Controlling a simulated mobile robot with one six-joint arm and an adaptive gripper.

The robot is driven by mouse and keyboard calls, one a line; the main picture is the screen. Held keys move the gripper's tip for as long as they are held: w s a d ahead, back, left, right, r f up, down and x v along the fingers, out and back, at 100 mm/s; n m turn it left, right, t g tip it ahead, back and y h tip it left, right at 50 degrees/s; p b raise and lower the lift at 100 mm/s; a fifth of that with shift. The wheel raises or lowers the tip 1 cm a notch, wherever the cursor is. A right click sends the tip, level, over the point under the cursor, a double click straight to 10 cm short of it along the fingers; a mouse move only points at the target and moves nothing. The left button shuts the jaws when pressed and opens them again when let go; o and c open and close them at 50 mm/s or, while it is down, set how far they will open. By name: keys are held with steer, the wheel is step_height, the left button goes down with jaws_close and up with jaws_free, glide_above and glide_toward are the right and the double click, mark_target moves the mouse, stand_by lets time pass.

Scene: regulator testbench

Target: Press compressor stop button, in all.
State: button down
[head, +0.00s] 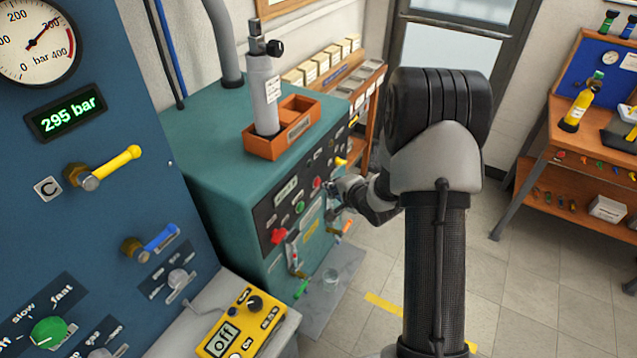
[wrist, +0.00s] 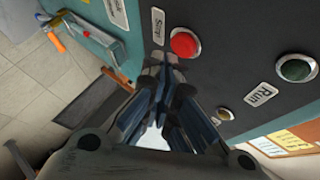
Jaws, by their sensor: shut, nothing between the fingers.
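The red stop button (wrist: 184,42) sits on a dark panel in the wrist view, beside a white "Stop" label (wrist: 158,22). It also shows in the head view (head: 317,182) on the front of the teal compressor cabinet (head: 190,135). My gripper (wrist: 168,62) is shut and empty. Its fingertips are just below the red button in the wrist view, close to the panel. I cannot tell whether they touch it. In the head view my gripper (head: 333,191) is at the panel, just right of the red button.
A green button (wrist: 296,68) with a "Run" label (wrist: 262,93) is to the right. In the head view a red knob (head: 278,236) is lower on the panel. A grey cylinder (head: 265,90) stands in an orange holder on the cabinet. A workbench (head: 560,165) stands at right.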

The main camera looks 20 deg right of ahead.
steer(key=s+d, duration=0.1)
steer(key=s, duration=0.1)
steer(key=s+d+p, duration=0.1)
steer(key=s+d, duration=0.1)
stand_by(0.4)
steer(key=shift+r, duration=0.1)
stand_by(0.6)
